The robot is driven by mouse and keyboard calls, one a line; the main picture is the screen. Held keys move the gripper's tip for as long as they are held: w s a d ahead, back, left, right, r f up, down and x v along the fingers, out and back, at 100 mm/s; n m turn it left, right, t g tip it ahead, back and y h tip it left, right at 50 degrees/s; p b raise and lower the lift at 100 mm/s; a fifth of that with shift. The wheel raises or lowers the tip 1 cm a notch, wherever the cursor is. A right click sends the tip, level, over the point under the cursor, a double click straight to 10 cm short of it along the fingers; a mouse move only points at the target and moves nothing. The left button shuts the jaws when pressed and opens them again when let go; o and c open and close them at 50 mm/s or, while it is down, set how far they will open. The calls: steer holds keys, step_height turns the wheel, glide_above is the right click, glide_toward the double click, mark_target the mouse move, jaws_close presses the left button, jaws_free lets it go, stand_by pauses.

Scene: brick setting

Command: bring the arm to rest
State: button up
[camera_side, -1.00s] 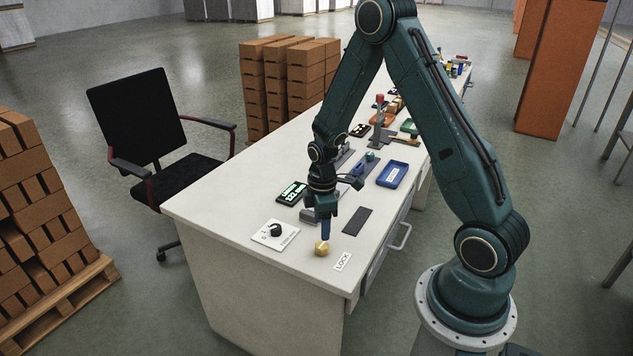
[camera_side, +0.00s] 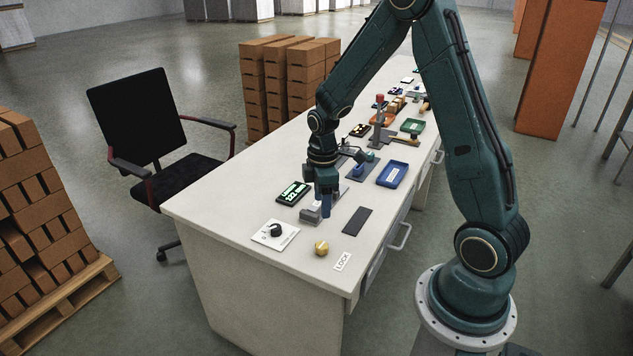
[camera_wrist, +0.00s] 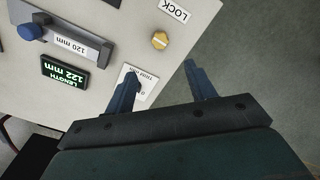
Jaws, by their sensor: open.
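My gripper (camera_side: 326,205) hangs over the white desk, fingers pointing down, between the green length display and the dark strip. In the wrist view my gripper (camera_wrist: 157,80) shows two blue fingers spread apart with nothing between them. A brass knob (camera_side: 321,248) sits by the LOCK label (camera_side: 343,261), clear of the fingers; the knob also shows in the wrist view (camera_wrist: 160,40). A white dial plate (camera_side: 275,234) with a black knob lies left of it; in the wrist view a finger partly hides it.
The length display (camera_side: 293,193) reads 122 mm. A grey block (camera_side: 311,216) stands close beside my gripper. A dark strip (camera_side: 357,221), a blue tray (camera_side: 393,174) and a green tray (camera_side: 411,126) lie on the desk (camera_side: 215,220). A chair (camera_side: 140,125) stands at left.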

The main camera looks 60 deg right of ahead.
steer(key=s+a+r+m+t, duration=0.1)
steer(key=s+a+r+m, duration=0.2)
steer(key=r, duration=0.5)
steer(key=s+a+r+m+t, duration=0.1)
steer(key=s+a+r+t, duration=0.15)
steer(key=a+r, duration=0.4)
steer(key=s+a+r+m+t, duration=0.1)
steer(key=s+a+r+m, duration=0.1)
steer(key=s, duration=0.4)
steer(key=s+a+r+m+t, duration=0.1)
steer(key=s+r+m, duration=0.1)
steer(key=s+r, duration=0.3)
steer(key=shift+s+a+r, duration=0.2)
steer(key=shift+s+a, duration=0.15)
steer(key=shift+s, duration=0.25)
